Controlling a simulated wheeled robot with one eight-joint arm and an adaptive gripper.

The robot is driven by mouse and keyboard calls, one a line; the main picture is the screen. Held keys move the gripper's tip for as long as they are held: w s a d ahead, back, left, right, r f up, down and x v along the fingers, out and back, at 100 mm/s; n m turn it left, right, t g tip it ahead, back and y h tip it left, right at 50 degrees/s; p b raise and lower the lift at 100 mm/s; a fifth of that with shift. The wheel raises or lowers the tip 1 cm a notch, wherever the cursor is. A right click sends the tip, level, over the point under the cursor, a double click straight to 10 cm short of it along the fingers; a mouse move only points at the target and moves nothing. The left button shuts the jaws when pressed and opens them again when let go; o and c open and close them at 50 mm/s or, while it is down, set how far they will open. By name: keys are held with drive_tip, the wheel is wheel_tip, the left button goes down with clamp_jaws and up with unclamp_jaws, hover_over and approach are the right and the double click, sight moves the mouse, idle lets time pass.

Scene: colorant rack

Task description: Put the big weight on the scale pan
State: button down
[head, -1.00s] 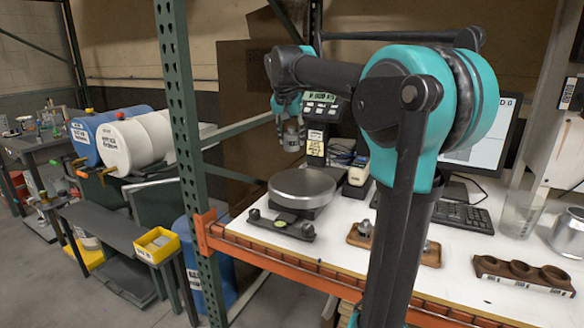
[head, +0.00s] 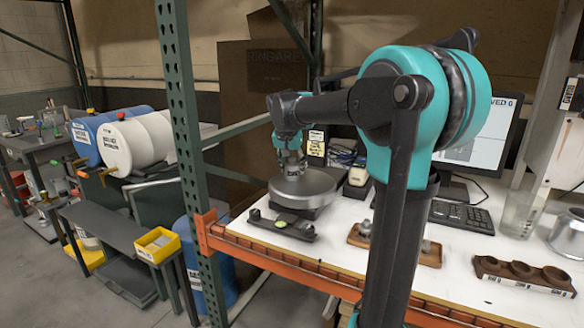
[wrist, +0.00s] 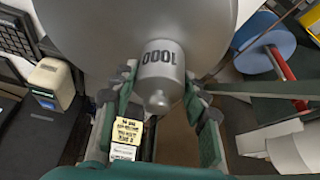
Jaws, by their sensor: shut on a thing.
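The big weight (wrist: 162,72) is a grey metal cylinder with a knob, marked 1000 in the wrist view. My gripper (wrist: 160,85) is shut around it, one finger on each side. In the head view my gripper (head: 290,160) holds the weight (head: 292,182) upright over the round metal scale pan (head: 322,187). The pan (wrist: 100,22) also fills the top of the wrist view, behind the weight. The weight is at or just above the pan; I cannot tell whether its base touches. The scale's display is hidden behind my arm.
A wooden block (head: 432,257) with small weights stands right of the scale, partly behind my arm. A brown holder with round holes (head: 522,273), a keyboard (head: 462,215) and a glass beaker (head: 520,212) are farther right. A green rack post (head: 183,130) stands left.

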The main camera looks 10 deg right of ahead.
drive_tip(key=shift+f, duration=0.1)
drive_tip(key=c, duration=0.8)
unclamp_jaws()
drive_tip(key=v, duration=1.2)
